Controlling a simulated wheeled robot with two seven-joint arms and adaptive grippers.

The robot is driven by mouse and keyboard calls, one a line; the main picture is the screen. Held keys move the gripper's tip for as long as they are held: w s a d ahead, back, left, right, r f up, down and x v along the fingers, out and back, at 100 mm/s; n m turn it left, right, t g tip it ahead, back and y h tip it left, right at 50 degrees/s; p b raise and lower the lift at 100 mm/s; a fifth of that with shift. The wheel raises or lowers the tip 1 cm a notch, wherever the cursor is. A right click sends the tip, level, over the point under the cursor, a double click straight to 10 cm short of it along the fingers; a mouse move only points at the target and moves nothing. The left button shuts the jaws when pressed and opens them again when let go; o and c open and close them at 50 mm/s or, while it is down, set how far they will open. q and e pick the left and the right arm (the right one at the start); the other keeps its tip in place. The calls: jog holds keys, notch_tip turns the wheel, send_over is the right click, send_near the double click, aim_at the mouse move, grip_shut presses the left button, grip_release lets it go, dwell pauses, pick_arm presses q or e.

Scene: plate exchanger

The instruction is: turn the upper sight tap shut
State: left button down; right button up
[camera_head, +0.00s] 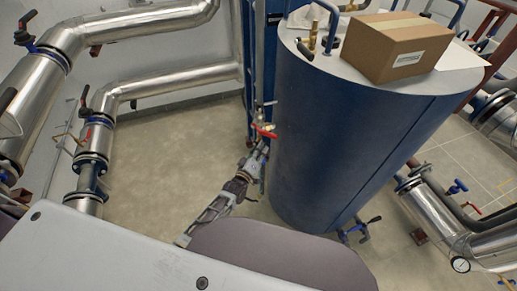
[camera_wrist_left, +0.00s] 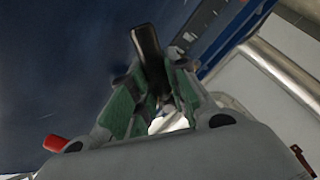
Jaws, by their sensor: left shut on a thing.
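A tap with a red lever (camera_head: 265,131) sits on the thin upright pipework at the left side of the blue tank (camera_head: 335,140). My left gripper (camera_head: 259,154) reaches up from below and is close under the red lever in the head view. In the left wrist view its green-padded fingers (camera_wrist_left: 153,105) are closed around a dark bar-like part (camera_wrist_left: 149,48). I cannot tell which tap this part belongs to. A red piece (camera_wrist_left: 55,143) shows at the left of that view, outside the fingers. My right gripper is not in view.
A cardboard box (camera_head: 398,48) lies on the tank top near brass fittings (camera_head: 312,38). Large silver pipes (camera_head: 170,82) with valves run along the left and far wall. More pipes and a gauge (camera_head: 460,264) are at the right. The floor (camera_head: 165,165) left of the gripper is clear.

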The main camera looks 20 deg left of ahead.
pick_arm(q)
jog(key=n, duration=0.3)
jog(key=r+n, duration=0.1)
jog(key=shift+s+d+r+n+p, duration=0.1)
jog(key=shift+d+n+p, duration=0.15)
jog(key=shift+n+p, duration=0.05)
jog(key=shift+r+n, duration=0.2)
jog(key=shift+n, duration=0.55)
jog(key=shift+r+n, duration=0.2)
jog(key=shift+n, duration=0.55)
jog(key=c, duration=1.3)
grip_release()
jog(key=shift+c, duration=0.2)
jog(key=s+a, duration=0.2)
jog(key=s, duration=0.9)
jog(key=shift+s, duration=0.4)
